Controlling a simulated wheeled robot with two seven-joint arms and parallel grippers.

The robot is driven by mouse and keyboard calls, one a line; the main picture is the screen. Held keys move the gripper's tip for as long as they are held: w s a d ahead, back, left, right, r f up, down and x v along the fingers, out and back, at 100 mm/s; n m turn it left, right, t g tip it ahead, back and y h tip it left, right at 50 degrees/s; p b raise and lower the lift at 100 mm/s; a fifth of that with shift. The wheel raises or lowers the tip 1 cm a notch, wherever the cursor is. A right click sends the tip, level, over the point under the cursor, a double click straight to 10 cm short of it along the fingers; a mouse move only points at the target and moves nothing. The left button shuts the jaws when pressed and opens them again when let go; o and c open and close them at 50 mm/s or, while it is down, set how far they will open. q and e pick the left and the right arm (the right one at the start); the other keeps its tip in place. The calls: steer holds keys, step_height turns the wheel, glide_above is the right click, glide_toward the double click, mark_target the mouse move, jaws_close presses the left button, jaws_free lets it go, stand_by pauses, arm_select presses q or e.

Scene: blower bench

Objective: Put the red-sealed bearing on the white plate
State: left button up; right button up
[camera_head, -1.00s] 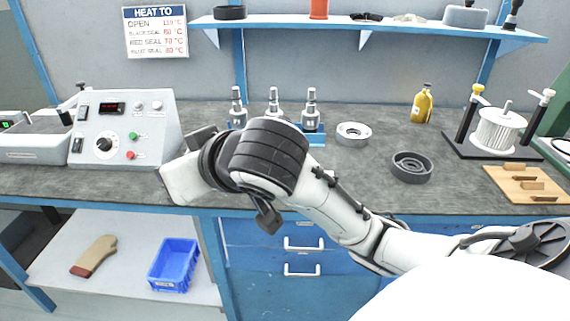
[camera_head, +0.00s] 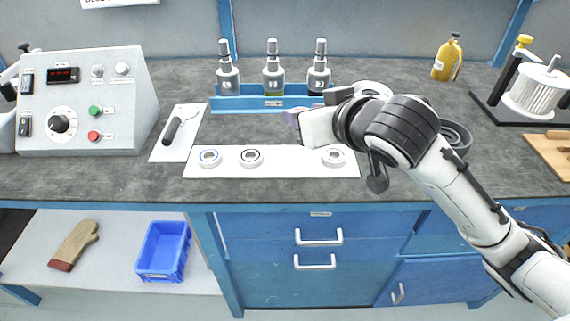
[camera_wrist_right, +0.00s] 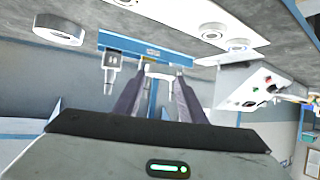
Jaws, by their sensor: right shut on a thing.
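My right gripper (camera_head: 290,118) is above the bench, just in front of the blue bottle rack. In the right wrist view its two fingers (camera_wrist_right: 160,78) are shut on a small pale piece between the tips. It looks like a bearing seen edge-on; its seal colour is hidden. A long white plate (camera_head: 290,172) lies below. On it are a blue-sealed bearing (camera_head: 209,158), a black-ringed bearing (camera_head: 250,158) and a pale bearing (camera_head: 334,157), with a bare gap between the last two. No red seal shows on them. My left gripper is not in view.
The blue rack (camera_head: 240,105) holds three bottles behind the gripper. A white sheet with a black-handled tool (camera_head: 173,129) and the heater box (camera_head: 85,100) stand left. A dark ring (camera_head: 457,137) and a yellow bottle (camera_head: 447,60) are right. The front bench strip is clear.

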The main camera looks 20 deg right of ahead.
steer(key=b, duration=0.1)
glide_above(304, 167)
step_height(304, 167, down, 6)
steer(key=shift+f, duration=0.1)
steer(key=shift+f+b, duration=0.8)
steer(key=shift+f, duration=1.2)
steer(key=shift+r, duration=0.1)
steer(key=o, duration=0.7)
steer(key=shift+f, duration=0.2)
steer(key=o, duration=0.4)
steer(key=shift+o, duration=0.2)
steer(key=shift+r, duration=0.15)
